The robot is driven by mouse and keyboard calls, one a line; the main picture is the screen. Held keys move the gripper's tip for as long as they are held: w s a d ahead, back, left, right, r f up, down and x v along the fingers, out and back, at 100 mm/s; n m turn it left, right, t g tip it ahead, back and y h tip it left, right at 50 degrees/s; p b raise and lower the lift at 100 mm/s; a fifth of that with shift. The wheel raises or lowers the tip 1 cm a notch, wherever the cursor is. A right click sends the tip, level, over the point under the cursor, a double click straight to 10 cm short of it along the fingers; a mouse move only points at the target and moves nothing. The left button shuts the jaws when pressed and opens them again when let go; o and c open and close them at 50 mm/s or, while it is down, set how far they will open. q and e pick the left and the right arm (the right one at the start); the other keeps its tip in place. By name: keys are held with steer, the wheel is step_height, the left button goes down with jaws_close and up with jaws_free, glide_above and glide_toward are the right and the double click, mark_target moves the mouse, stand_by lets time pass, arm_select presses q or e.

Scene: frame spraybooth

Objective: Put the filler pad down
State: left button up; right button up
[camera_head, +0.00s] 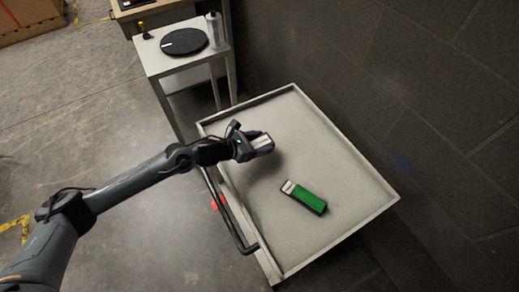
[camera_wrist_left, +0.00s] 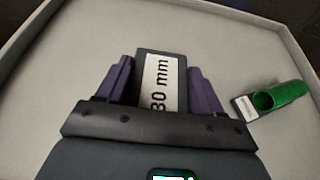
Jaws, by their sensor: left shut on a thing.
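My left gripper (camera_head: 260,144) is over the left part of the grey tray-topped cart (camera_head: 345,188). It is shut on the filler pad, a dark block with a white label ending in "0 mm". In the left wrist view the pad (camera_wrist_left: 163,82) sits between the two purple fingers and sticks out past their tips. In the head view it is mostly hidden by the gripper. A shadow lies on the tray near the gripper; I cannot tell whether the pad touches the tray. My right gripper is not in view.
A green piece with a pale labelled end (camera_head: 305,197) lies on the tray, right of the gripper; it also shows in the left wrist view (camera_wrist_left: 280,97). The tray has raised rims. A side table (camera_head: 180,62) holds a black disc (camera_head: 184,41) and a bottle (camera_head: 214,30). A dark wall stands right.

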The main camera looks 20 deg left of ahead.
arm_select(q)
steer(key=shift+w+a+f, duration=0.25)
steer(key=shift+w+a, duration=0.05)
steer(key=shift+f+b, duration=0.6)
steer(key=shift+f, duration=1.4)
steer(key=o, duration=1)
steer(key=shift+f, duration=0.1)
